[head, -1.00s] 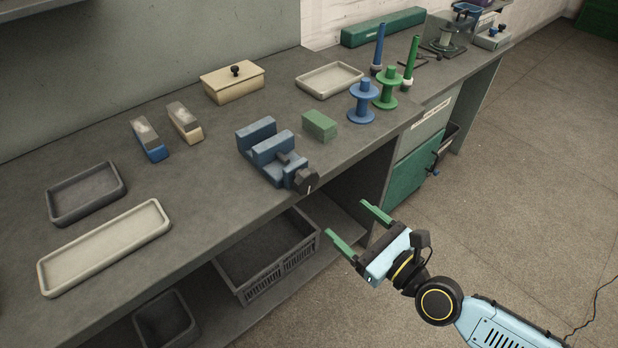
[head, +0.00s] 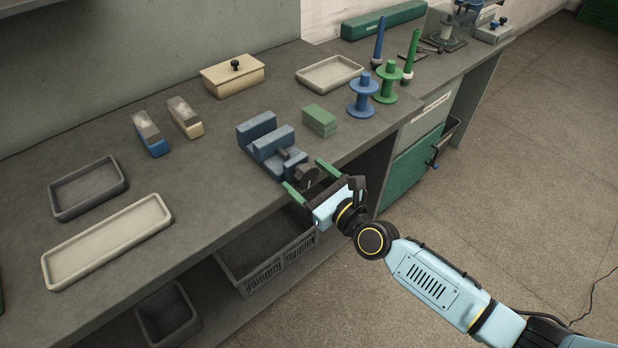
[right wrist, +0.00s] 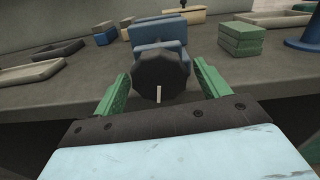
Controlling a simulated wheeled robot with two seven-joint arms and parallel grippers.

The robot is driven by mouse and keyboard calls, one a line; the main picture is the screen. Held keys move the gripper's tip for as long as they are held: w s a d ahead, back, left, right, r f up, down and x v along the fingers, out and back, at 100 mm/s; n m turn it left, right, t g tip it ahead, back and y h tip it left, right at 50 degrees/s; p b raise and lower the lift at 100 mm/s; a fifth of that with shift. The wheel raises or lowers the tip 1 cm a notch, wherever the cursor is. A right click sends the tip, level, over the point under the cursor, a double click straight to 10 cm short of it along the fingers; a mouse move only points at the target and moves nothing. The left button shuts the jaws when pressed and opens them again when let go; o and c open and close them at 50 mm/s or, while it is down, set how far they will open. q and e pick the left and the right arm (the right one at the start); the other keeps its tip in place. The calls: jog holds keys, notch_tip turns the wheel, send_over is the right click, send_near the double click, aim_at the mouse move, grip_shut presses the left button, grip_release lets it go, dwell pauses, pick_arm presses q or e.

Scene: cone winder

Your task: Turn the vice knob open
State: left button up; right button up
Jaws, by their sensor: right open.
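The blue vice (head: 264,143) sits at the front edge of the workbench. Its dark faceted knob (head: 308,177) faces out over the edge and shows large in the right wrist view (right wrist: 160,76), with a white mark pointing down. My right gripper (head: 308,178) is open, its green fingers on either side of the knob. In the right wrist view the gripper (right wrist: 160,92) shows a gap between each finger and the knob, wider on the right. My left gripper is not in view.
A stack of green blocks (head: 319,120) stands right of the vice, with a blue spool (head: 363,95) and a green spool (head: 386,82) beyond. A beige tray (head: 108,240) and a dark tray (head: 88,188) lie at left. A crate (head: 262,262) sits on the shelf below.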

jog(key=c, duration=1)
jog(key=shift+n+b, duration=0.3)
jog(key=shift+n, duration=0.8)
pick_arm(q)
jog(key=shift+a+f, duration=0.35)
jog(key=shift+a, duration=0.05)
pick_arm(e)
jog(key=shift+d+n, duration=0.1)
jog(key=shift+n, duration=1)
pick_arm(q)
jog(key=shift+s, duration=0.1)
pick_arm(e)
jog(key=o, duration=1)
